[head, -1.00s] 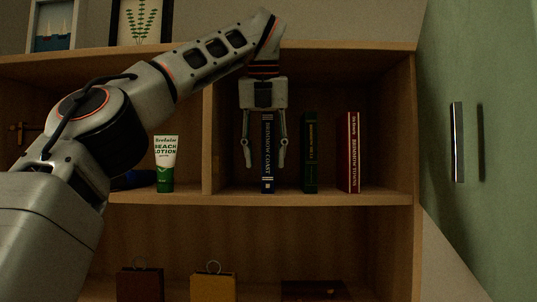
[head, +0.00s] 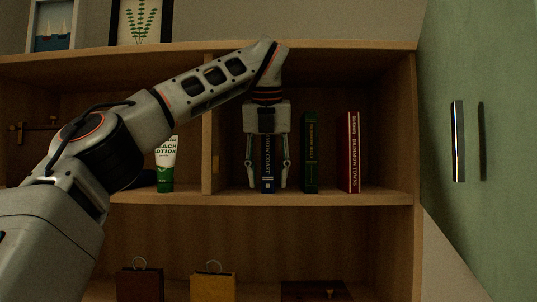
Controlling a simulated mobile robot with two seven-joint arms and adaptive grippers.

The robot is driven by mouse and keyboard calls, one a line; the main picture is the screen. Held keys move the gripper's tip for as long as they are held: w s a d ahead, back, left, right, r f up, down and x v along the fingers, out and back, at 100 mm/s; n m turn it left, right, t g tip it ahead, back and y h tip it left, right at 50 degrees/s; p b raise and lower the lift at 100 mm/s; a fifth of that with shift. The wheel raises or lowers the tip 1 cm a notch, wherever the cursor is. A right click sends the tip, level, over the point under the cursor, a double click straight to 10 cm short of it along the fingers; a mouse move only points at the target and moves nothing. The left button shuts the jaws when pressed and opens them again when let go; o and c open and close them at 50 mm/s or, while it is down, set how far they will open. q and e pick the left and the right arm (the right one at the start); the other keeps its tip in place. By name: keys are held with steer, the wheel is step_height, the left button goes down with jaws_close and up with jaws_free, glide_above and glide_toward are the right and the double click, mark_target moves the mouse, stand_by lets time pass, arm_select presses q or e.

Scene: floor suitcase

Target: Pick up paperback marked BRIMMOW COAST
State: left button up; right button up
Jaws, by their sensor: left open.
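The left gripper points down and is open. One finger is on each side of the book's spine, with a visible gap on both sides. The palm is over the book's top part. My right gripper is not in view.
A green book (head: 310,155) and a red book (head: 353,155) stand to the right in the same compartment. A divider (head: 207,130) is close on the left, with a lotion tube (head: 166,172) beyond it. The shelf board (head: 330,199) lies below the fingers.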

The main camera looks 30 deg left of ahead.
arm_select(q)
steer(key=shift+f, duration=0.1)
stand_by(0.3)
jaws_close()
steer(key=shift+r, duration=0.2)
